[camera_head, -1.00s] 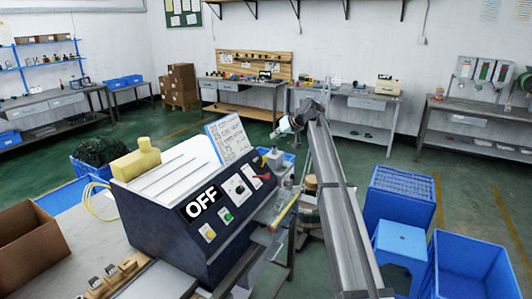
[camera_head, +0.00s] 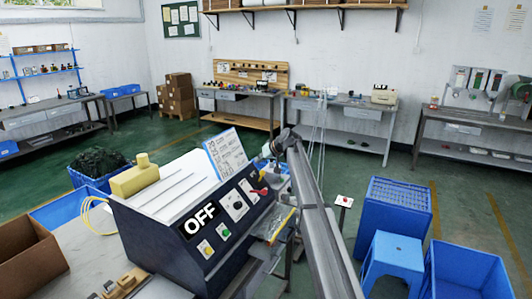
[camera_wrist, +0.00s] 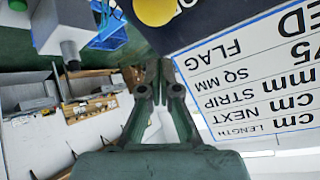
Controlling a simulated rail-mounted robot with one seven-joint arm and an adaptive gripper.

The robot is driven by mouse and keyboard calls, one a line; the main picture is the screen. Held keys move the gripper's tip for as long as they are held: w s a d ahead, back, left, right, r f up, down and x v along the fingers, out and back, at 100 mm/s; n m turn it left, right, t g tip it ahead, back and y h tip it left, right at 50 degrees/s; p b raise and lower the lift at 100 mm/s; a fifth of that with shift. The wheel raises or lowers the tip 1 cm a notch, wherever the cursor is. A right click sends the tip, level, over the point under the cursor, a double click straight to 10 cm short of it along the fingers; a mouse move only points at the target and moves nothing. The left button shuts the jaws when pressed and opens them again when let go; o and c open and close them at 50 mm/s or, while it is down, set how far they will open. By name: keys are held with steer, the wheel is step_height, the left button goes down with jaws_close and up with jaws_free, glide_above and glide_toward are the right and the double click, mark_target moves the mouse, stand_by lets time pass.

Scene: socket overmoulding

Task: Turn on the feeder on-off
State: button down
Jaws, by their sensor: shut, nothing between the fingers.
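The feeder is a dark blue box (camera_head: 160,240) with a sloped control face on the bench. An OFF label (camera_head: 198,218) is on its face, with a yellow button (camera_head: 205,249), a green button (camera_head: 223,231), a dial (camera_head: 236,206) and a red lever-like part (camera_head: 258,191). Which one is the on-off control, I cannot tell. A lettered white card (camera_head: 225,152) stands at its back edge and shows upside down in the wrist view (camera_wrist: 245,85). My gripper (camera_wrist: 160,68) is shut and empty, beside this card; in the head view its fingers are unclear behind the card's right side.
An open cardboard box (camera_head: 25,240) is at the left. Blue crates (camera_head: 395,215), a blue stool (camera_head: 393,258) and a red button on a stand (camera_head: 344,200) are at the right. Green floor lies open behind.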

mark_target(261, 176)
steer(key=s, duration=0.1)
steer(key=s+d+p, duration=0.1)
steer(key=s+f, duration=0.1)
steer(key=shift+d, duration=0.3)
steer(key=shift+s+d+f, duration=0.1)
steer(key=shift+f, duration=0.25)
steer(key=shift+f, duration=0.1)
